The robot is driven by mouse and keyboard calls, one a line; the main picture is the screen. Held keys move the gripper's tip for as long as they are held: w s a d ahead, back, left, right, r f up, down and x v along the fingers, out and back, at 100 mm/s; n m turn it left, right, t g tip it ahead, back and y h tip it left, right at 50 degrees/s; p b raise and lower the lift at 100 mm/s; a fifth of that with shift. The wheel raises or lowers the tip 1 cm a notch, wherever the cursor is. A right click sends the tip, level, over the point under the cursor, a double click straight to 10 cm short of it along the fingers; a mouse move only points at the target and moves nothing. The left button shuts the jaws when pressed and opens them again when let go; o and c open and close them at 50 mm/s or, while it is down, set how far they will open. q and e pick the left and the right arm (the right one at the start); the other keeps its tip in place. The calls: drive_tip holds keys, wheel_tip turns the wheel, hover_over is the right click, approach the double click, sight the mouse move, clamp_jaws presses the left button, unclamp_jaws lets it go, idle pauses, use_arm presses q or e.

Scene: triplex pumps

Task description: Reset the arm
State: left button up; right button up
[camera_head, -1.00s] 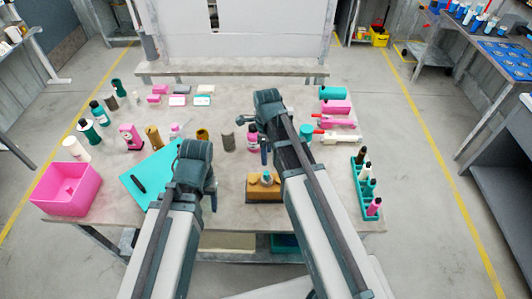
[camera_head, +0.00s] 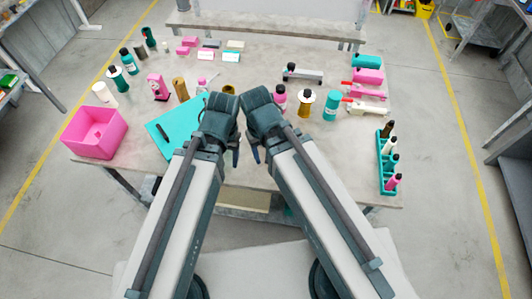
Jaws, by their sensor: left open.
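My left arm reaches up from the bottom to the table's front part. Its gripper (camera_head: 235,157) shows only as a small dark jaw tip pointing down beside the wrist, and it is open. My right arm lies close beside it. Its gripper (camera_head: 256,153) is mostly hidden under the wrist, so I cannot tell whether it is open or shut. Both wrists are over the front middle of the grey table (camera_head: 330,170), nearly side by side. I see nothing held in either gripper.
A pink bin (camera_head: 95,132) stands at the table's left. A teal sheet (camera_head: 178,130) lies near my left wrist. Several bottles and cylinders stand behind, including a teal cylinder (camera_head: 330,105). A teal rack (camera_head: 387,172) of bottles stands at the right edge. The front right is clear.

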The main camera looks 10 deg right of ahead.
drive_tip(key=shift+s+n, duration=0.15)
drive_tip(key=shift+n, duration=0.15)
drive_tip(key=shift+f, duration=0.1)
wheel_tip(320, 180, down, 5)
drive_tip(key=b, duration=0.5)
drive_tip(key=shift+f, duration=0.15)
